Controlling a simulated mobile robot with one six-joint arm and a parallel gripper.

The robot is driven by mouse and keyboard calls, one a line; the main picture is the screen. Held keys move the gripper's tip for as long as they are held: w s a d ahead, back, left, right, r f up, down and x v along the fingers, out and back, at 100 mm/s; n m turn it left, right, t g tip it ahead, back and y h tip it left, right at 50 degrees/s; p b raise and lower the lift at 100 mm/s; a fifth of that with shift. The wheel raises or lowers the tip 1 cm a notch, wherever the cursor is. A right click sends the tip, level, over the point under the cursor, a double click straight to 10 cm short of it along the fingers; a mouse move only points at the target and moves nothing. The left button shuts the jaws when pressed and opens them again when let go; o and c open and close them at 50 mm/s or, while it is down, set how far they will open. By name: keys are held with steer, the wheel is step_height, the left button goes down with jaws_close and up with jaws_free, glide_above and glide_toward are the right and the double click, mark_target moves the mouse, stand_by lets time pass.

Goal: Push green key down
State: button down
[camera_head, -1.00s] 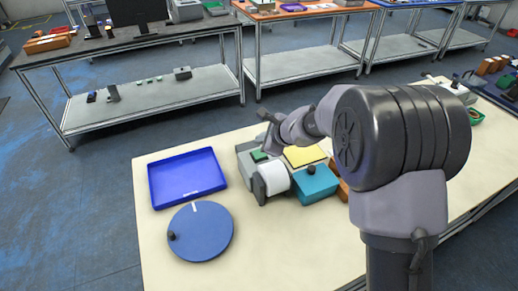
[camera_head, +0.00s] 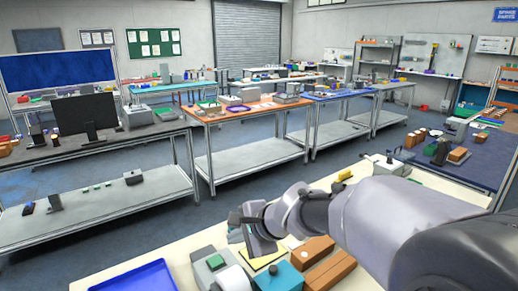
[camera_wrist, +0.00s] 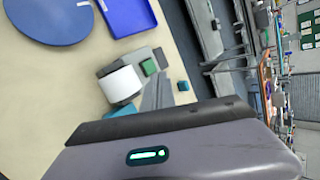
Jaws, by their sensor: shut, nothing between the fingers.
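The green key (camera_head: 215,262) is on top of a grey device (camera_head: 203,267) that has a white roll (camera_head: 233,280) at its front. In the wrist view the green key (camera_wrist: 149,66) shows beside the white roll (camera_wrist: 121,84). My gripper (camera_head: 241,218) is shut and empty, above and behind the device in the head view. In the wrist view my gripper fingers (camera_wrist: 158,90) reach close to the key in the picture, with no contact visible. How far the key is pressed cannot be told.
A teal box (camera_head: 279,278), a yellow pad (camera_head: 262,259) and brown boxes (camera_head: 318,250) stand right of the device. A blue tray (camera_head: 140,279) lies to its left. The wrist view also shows a blue disc (camera_wrist: 48,18) and a small teal cube (camera_wrist: 183,86).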

steer(key=s+d+n+h+b, duration=0.1)
steer(key=s+d+n, duration=0.3)
steer(key=s+d, duration=0.5)
steer(key=s+d+n+h+b, duration=0.1)
steer(key=s+d+n+h, duration=0.2)
steer(key=s+d, duration=0.5)
steer(key=s+f, duration=0.1)
steer(key=s, duration=0.8)
steer(key=shift+d+n+h, duration=0.35)
steer(key=shift+n+h, duration=0.05)
steer(key=shift+s+r, duration=0.1)
